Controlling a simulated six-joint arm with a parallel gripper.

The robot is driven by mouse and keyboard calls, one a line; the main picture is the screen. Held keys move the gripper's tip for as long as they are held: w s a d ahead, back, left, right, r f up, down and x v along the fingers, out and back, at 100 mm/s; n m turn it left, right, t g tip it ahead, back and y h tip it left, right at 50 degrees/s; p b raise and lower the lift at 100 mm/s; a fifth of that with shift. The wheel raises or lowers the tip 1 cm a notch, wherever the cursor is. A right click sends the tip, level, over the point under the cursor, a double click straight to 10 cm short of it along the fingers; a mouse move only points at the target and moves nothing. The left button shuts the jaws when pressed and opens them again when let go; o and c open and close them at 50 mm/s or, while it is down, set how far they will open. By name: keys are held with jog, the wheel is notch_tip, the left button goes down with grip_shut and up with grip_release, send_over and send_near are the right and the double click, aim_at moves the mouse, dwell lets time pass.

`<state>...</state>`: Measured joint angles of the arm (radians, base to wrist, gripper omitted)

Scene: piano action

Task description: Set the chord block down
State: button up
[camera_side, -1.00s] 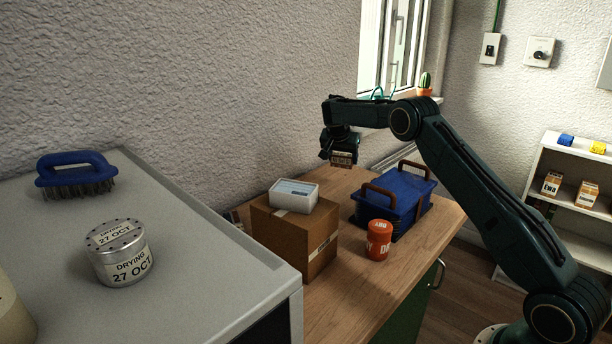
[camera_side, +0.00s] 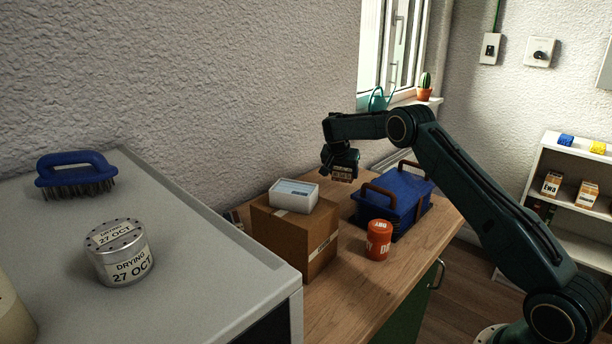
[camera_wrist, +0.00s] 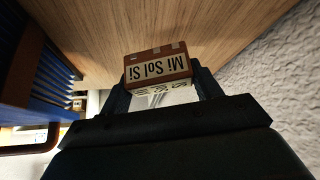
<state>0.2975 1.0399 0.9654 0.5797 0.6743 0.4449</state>
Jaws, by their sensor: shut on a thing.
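The chord block (camera_wrist: 157,67) is a small brown block with a pale label reading "Mi Sol Si", upside down in the wrist view. My gripper (camera_wrist: 160,88) is shut on it, with a finger at either side. In the side view my gripper (camera_side: 341,172) hangs over the far part of the wooden worktop (camera_side: 345,290), left of the blue box with brown handles. The block (camera_side: 342,178) shows small beneath the fingers there. In the side view I cannot tell how far it is above the wood.
The blue box (camera_side: 408,192) stands close to the right of my gripper. An orange jar (camera_side: 378,240) and a cardboard box (camera_side: 318,238) with a white container (camera_side: 293,196) on top stand nearer. The rough wall (camera_side: 270,90) is behind. Bare wood lies beneath the block.

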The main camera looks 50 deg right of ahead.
aim_at(342, 174)
jog(key=shift+f, duration=1.55)
jog(key=shift+f, duration=0.1)
jog(key=o, duration=1)
jog(key=v, duration=1.2)
